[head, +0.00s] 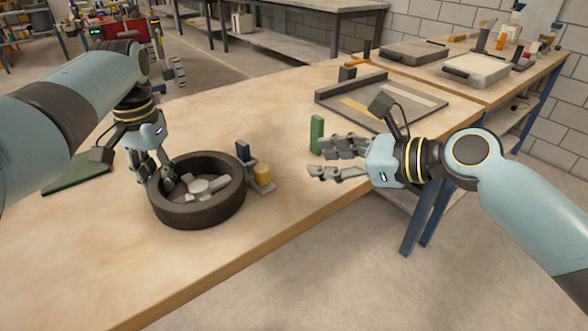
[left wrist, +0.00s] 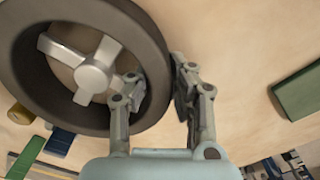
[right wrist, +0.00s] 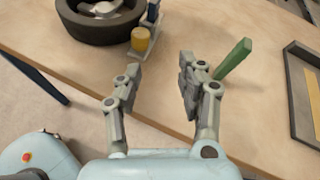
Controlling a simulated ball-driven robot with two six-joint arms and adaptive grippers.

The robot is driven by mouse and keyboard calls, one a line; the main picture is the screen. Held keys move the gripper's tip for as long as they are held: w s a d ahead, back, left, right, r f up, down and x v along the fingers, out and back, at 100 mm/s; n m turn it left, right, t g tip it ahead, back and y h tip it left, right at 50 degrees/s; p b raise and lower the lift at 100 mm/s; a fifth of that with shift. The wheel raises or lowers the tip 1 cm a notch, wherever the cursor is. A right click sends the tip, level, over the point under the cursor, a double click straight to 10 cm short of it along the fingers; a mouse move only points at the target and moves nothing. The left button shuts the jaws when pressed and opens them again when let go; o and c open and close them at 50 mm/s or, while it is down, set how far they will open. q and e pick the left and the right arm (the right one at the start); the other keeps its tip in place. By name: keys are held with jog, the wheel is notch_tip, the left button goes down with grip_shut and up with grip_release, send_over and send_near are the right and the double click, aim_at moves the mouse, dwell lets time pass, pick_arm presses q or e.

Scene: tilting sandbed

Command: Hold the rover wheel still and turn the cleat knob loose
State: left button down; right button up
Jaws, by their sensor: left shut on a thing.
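The rover wheel, a dark ring (head: 200,216) with a grey spoked hub (head: 200,187), lies flat on the bench. My left gripper (head: 155,178) is shut on its left rim. In the left wrist view one finger is inside the rim (left wrist: 152,48) and the other outside. A yellow cylinder (head: 262,172), perhaps the cleat knob, stands on a small grey plate (head: 263,189) beside the wheel. It also shows in the right wrist view (right wrist: 139,40). My right gripper (head: 320,158) is open and empty, right of the yellow cylinder and apart from it.
A blue block (head: 243,150) stands close behind the yellow cylinder. An upright green block (head: 317,135) is just beyond my right gripper. A flat green piece (head: 75,175) lies left of the wheel. A grey-walled tray (head: 322,96) is at the back right. The front bench edge is near.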

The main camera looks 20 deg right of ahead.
jog(key=w+d+n+t+h, duration=0.1)
jog(key=w+d+n+h, duration=0.1)
jog(key=d, duration=0.1)
jog(key=w+d+n+t+h, duration=0.1)
jog(key=d, duration=0.1)
jog(key=shift+w+d+f+t+h, duration=0.1)
jog(key=shift+d+f+t+h, duration=0.05)
jog(key=shift+d+t+h, duration=0.2)
jog(key=d+n+t+h, duration=0.2)
jog(key=d+n+h, duration=0.1)
jog(key=n, duration=0.2)
jog(key=n+t+y, duration=0.2)
jog(key=n+y, duration=0.3)
jog(key=n, duration=1.7)
send_near(267, 175)
jog(key=shift+g, duration=0.25)
jog(key=x, duration=0.9)
jog(key=shift+w+a+r, duration=0.15)
jog(key=shift+w+r, duration=0.1)
jog(key=shift+w, duration=0.15)
